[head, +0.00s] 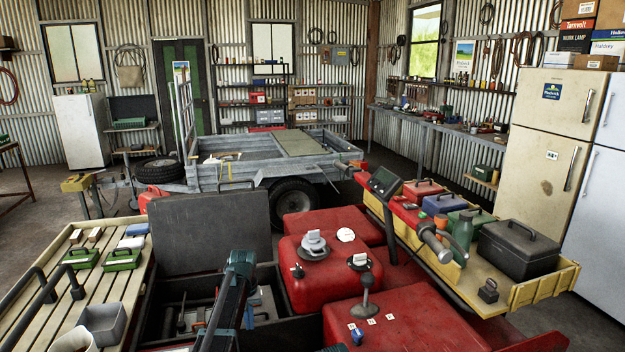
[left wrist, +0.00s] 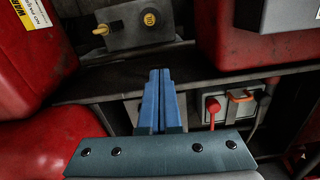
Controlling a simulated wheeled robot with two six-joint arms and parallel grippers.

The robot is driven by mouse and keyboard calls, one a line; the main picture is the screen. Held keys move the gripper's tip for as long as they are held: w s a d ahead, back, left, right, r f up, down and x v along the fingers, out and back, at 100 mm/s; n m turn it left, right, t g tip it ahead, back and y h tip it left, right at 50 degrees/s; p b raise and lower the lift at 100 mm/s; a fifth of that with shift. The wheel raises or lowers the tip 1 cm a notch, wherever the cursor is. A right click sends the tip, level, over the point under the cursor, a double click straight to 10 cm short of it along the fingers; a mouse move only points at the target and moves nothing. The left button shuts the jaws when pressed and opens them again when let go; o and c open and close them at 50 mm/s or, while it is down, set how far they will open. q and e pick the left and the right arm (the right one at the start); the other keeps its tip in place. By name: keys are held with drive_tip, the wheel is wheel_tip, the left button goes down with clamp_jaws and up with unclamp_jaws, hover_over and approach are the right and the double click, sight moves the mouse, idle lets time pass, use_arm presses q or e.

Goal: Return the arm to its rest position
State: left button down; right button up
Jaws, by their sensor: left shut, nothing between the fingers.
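My left gripper shows in the left wrist view (left wrist: 159,95), its two blue fingers shut together with nothing between them. The fingers point at a dark gap between red bodywork, and I see no contact with anything. In the head view my dark teal left arm (head: 228,300) reaches up from the bottom edge, over the open dark box (head: 175,288). I cannot make out the fingertips clearly there. My right gripper is not in view.
Red quad bodywork (head: 306,268) lies just right of the arm. A slatted rack (head: 52,318) with green boxes (head: 123,260) is at left. A yellow-edged tray (head: 527,291) with a black case (head: 517,250) is at right. A trailer (head: 205,175) stands behind.

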use_arm(q)
drive_tip(key=s+d+r+m+p, duration=0.1)
drive_tip(key=s+d+m, duration=0.2)
drive_tip(key=s, duration=1.3)
drive_tip(key=s+d+r+m+y, duration=0.1)
drive_tip(key=s+d+m, duration=0.2)
drive_tip(key=s+d, duration=0.7)
drive_tip(key=s, duration=0.6)
drive_tip(key=shift+p, duration=0.4)
